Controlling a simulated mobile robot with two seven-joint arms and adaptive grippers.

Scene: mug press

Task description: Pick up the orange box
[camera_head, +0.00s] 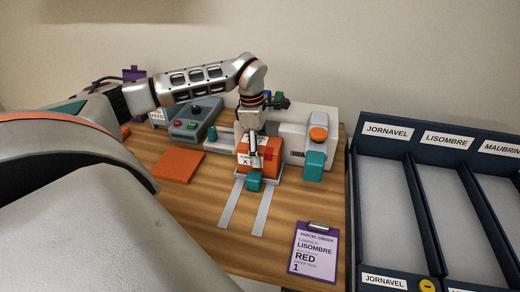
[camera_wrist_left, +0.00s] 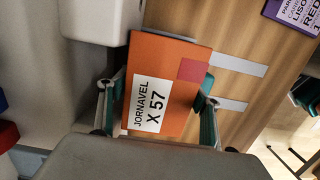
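The orange box (camera_head: 270,150) sits on a pale tray at the front of a white machine, with a white label and a red patch on top. In the left wrist view the box (camera_wrist_left: 172,70) lies between the fingers, and its label reads JORNAVEL X 57. My left gripper (camera_head: 254,160) points down over the box. Its two fingers (camera_wrist_left: 160,100) stand at opposite sides of it with no clear gap. Whether they press on it cannot be told.
The white machine (camera_head: 298,126) stands right behind the box, with an orange knob (camera_head: 318,134) on it. An orange flat piece (camera_head: 179,165) and a grey control box (camera_head: 196,118) lie left. A purple order clipboard (camera_head: 314,250) is front right. Dark labelled bins (camera_head: 355,190) stand at right.

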